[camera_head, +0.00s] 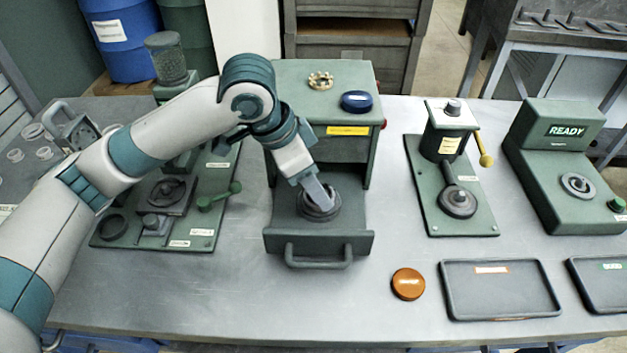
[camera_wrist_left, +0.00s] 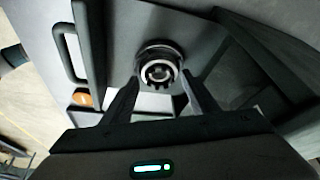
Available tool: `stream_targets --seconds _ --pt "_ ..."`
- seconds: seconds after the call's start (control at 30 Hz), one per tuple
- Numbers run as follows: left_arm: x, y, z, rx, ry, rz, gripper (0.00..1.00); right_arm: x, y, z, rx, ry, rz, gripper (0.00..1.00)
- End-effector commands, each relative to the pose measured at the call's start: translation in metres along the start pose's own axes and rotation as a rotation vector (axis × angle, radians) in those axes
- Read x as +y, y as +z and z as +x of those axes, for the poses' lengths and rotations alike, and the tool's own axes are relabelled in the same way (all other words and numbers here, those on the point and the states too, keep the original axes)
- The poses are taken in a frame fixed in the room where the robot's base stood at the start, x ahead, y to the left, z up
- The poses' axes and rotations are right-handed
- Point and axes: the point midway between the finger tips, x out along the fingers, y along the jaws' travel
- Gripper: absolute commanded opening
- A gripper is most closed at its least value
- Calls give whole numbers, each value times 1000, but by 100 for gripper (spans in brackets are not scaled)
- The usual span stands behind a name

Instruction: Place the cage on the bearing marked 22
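A brass, crown-shaped cage (camera_head: 320,81) lies on top of the green cabinet with the drawer. My left gripper (camera_head: 324,205) points down over a dark round bearing-like part (camera_head: 317,211) in the cabinet's pulled-out drawer. In the left wrist view my left gripper (camera_wrist_left: 161,84) is open, with one finger on each side of a notched ring (camera_wrist_left: 160,70) at this part; I cannot tell whether the fingers touch it. No mark 22 is readable. Another dark ring part (camera_head: 458,201) sits on the green hand press. My right gripper is not in view.
A blue disc (camera_head: 356,101) lies beside the cage. An orange disc (camera_head: 408,284) and a dark tray (camera_head: 451,300) are at the table's front. A green READY machine (camera_head: 556,165) stands at the right. My left arm passes over the fixtures at the left.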

Motion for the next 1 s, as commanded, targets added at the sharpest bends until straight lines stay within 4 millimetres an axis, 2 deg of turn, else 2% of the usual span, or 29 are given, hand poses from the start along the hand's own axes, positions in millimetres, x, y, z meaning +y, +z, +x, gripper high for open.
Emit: stream_targets --seconds 0.2,0.37,0.77,1.0 --pt "0 -1 -2 1 0 1 54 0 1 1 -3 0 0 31" --pt "-1 -2 -14 2 -2 1 54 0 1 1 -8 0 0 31" --pt "-1 -2 -78 2 -3 1 54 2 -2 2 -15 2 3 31" --pt "-1 -2 -112 2 -2 0 54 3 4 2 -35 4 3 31"
